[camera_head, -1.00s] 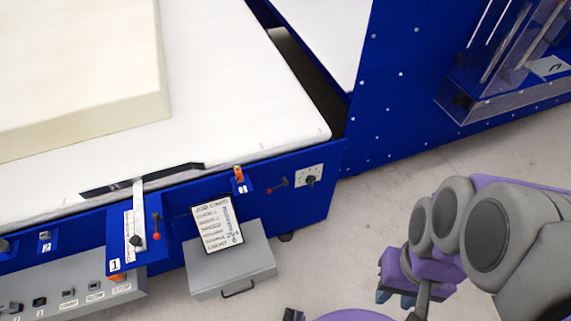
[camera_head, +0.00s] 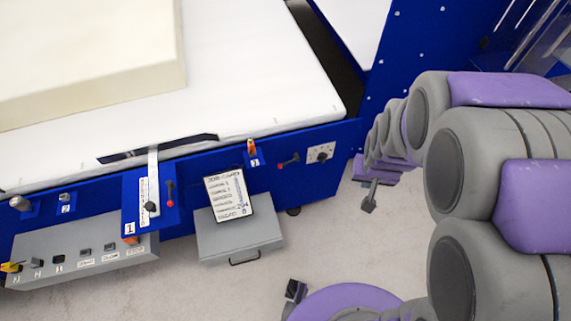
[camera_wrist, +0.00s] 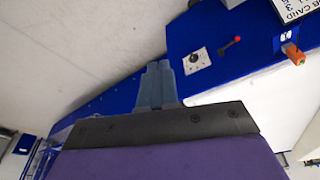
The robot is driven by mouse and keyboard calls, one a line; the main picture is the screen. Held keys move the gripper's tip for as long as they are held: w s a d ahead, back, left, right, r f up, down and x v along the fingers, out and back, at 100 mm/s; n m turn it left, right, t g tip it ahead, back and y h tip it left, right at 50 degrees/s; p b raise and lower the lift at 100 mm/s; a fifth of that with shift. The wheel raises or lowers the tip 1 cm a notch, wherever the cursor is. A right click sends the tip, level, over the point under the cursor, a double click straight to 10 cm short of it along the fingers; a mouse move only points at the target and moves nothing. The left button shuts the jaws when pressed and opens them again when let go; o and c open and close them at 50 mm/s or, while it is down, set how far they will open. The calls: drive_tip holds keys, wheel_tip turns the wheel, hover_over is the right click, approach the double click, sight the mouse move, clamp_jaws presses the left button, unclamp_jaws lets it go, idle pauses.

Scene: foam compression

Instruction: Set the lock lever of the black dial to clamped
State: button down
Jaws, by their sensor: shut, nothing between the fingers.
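The black dial (camera_head: 321,157) is a small dark knob on a white marked plate, at the right end of the blue front panel. Beside it, a short black lever with a red tip (camera_head: 285,162) points left, away from the dial and slightly down. The wrist view also shows the dial (camera_wrist: 194,59) and the red-tipped lever (camera_wrist: 231,45), which points up and right there. My gripper (camera_wrist: 157,68) has its blue-grey fingers shut and empty. In the wrist view they appear left of the dial plate; contact with the panel cannot be told.
An orange-topped part (camera_head: 252,147) stands left of the lever. Panel 1 (camera_head: 132,205) has another red-tipped lever (camera_head: 170,195).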

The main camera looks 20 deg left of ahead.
drive_tip(key=w+a+f+n+t+y+p, duration=0.1)
drive_tip(key=w+a+f+n+t, duration=0.25)
drive_tip(key=w+a+f, duration=0.85)
drive_tip(key=s+a+f+n+t+y+p, duration=0.1)
drive_tip(key=s+a+f+n+t+y, duration=0.2)
drive_tip(key=a+f, duration=0.8)
drive_tip(key=shift+f+t+y+p, duration=0.3)
drive_tip(key=shift+f+t+y, duration=0.2)
drive_tip(key=shift+y, duration=0.2)
drive_tip(key=s+d+f+b+x, duration=0.1)
drive_tip(key=f+b+x, duration=0.1)
drive_tip(key=x, duration=1)
drive_tip(key=shift+w+f+b, duration=0.2)
drive_tip(key=shift+f+b, duration=0.25)
drive_tip(key=shift+b, duration=0.45)
